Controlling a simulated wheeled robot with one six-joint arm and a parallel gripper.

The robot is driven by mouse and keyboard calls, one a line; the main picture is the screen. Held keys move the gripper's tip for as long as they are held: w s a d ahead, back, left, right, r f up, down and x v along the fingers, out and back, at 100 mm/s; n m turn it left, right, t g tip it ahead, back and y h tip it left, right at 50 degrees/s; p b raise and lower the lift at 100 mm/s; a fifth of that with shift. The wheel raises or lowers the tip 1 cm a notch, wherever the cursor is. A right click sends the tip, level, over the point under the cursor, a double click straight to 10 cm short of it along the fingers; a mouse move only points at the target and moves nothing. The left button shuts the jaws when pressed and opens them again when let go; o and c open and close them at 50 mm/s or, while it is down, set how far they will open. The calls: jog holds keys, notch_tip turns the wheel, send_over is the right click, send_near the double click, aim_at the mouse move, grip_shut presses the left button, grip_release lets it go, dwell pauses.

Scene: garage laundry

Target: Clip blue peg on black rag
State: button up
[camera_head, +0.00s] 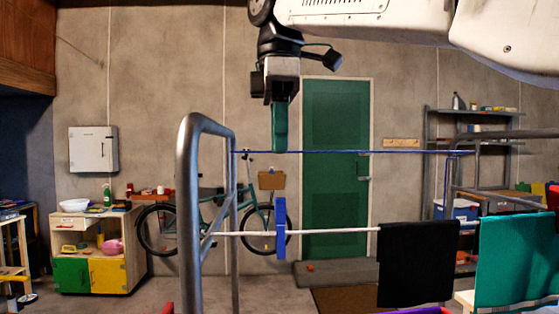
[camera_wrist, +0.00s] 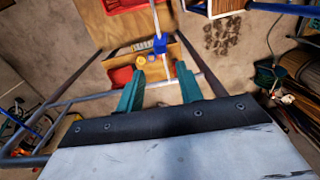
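The blue peg (camera_head: 281,229) sits upright on the white rail (camera_head: 335,231) of a metal drying rack. It also shows in the wrist view (camera_wrist: 159,45), beyond my fingertips. The black rag (camera_head: 415,268) hangs over the same rail, to the right of the peg and apart from it. I cannot make out the rag in the wrist view. My gripper (camera_head: 279,148) points down, above the peg in the head view. Its two teal fingers stand apart and empty in the wrist view (camera_wrist: 162,77).
A teal cloth (camera_head: 515,262) hangs right of the rag. The rack's grey tube frame (camera_head: 188,215) rises at the left, and a thin blue line (camera_head: 340,152) runs across above the rail. The rail between peg and rag is bare. A bicycle (camera_head: 160,228) stands at the back wall.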

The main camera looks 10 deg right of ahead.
aim_at(280, 201)
jog(key=shift+s+f, duration=0.2)
jog(key=shift+f, duration=5.1)
jog(key=shift+c, duration=0.3)
grip_shut()
jog(key=shift+r, duration=2.75)
